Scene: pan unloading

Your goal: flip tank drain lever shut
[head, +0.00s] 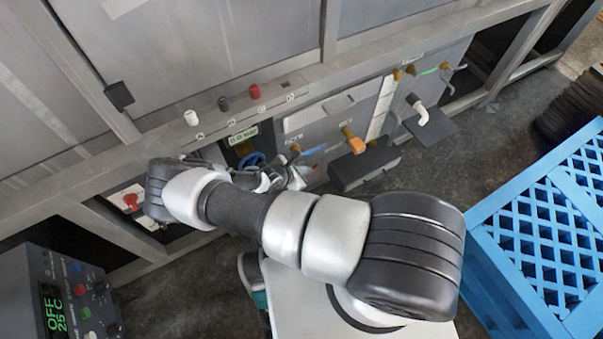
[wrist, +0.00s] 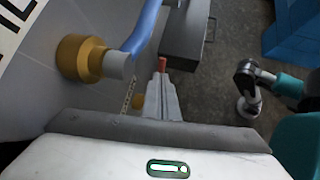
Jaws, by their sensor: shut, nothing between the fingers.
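A brass fitting (head: 296,149) with a blue lever-like handle (head: 314,149) sticks out of the machine's lower panel in the head view. The wrist view shows the brass fitting (wrist: 83,60) close up at left, with the blue handle (wrist: 146,28) running up from its grey end. I cannot read a label that surely marks it as the tank drain. My gripper (wrist: 163,80) is shut and empty, its fingers just right of and below the blue handle; contact cannot be told. A small red piece shows at the fingertips. In the head view my arm partly hides the gripper (head: 290,178).
A dark grey box (head: 362,165) juts from the panel just beyond the gripper. An orange-handled valve (head: 353,140) and a white elbow pipe (head: 418,109) stand farther right. A blue crate (head: 545,230) fills the right side. A control box (head: 65,295) stands lower left.

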